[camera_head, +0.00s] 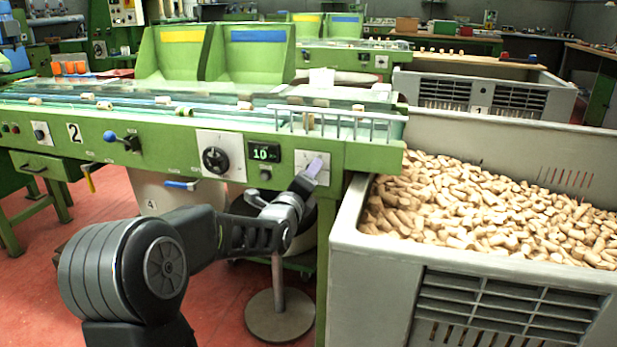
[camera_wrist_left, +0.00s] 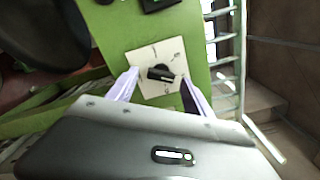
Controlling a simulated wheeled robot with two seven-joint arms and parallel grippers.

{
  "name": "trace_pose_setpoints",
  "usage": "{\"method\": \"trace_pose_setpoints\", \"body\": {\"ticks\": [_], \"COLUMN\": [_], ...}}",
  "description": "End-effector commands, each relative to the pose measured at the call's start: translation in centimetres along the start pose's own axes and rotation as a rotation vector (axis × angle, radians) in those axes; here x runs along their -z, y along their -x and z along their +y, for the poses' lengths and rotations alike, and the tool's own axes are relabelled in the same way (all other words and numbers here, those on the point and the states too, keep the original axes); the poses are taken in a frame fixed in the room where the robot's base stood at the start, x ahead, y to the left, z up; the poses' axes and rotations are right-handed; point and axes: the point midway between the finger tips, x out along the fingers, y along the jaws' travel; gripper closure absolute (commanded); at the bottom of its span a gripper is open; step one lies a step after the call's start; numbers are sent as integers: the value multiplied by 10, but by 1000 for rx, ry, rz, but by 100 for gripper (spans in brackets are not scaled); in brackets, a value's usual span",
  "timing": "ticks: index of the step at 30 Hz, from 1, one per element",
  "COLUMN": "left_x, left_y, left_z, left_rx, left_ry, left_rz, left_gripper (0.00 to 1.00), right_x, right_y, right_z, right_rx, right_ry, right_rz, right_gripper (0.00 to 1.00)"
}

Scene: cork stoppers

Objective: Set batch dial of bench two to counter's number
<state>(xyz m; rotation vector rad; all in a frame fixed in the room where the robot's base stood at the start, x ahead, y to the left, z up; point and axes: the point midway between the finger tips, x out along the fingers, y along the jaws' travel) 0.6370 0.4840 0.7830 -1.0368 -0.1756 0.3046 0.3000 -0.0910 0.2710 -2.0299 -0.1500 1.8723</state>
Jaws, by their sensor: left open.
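Bench two is the green machine marked with a 2 plate (camera_head: 74,133). Right of the counter is a white square plate (camera_head: 325,175) on the front panel, mostly hidden by my left gripper (camera_head: 314,167). In the left wrist view a black dial knob (camera_wrist_left: 160,72) sits on that white plate (camera_wrist_left: 147,53). My left gripper (camera_wrist_left: 159,79) is open, with pale lilac fingers on either side of the knob. Whether they touch it is unclear. The scale marks are too small to read.
A larger black rotary knob (camera_head: 215,160) sits on another white plate left of the counter. A blue-tipped lever (camera_head: 122,140) is further left. A grey crate (camera_head: 345,245) full of corks stands right of the panel. A metal rail (camera_head: 335,112) runs above it.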

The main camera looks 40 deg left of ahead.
Motion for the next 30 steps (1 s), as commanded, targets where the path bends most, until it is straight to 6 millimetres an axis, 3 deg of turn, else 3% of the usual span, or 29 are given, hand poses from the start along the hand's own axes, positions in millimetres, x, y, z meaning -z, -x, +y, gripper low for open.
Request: {"method": "trace_pose_setpoints", "body": {"ticks": [14, 30], "left_x": [0, 1], "left_y": [68, 72], "left_z": [-1, 0], "left_rx": [-1, -1], "left_ry": [1, 0], "left_rz": [1, 1], "left_gripper": [40, 40], "right_x": [-2, -2], "right_y": [15, 14], "right_z": [-5, -5], "right_rx": [1, 1], "right_ry": [2, 2], "right_rz": [-8, -9], "right_gripper": [64, 64]}}
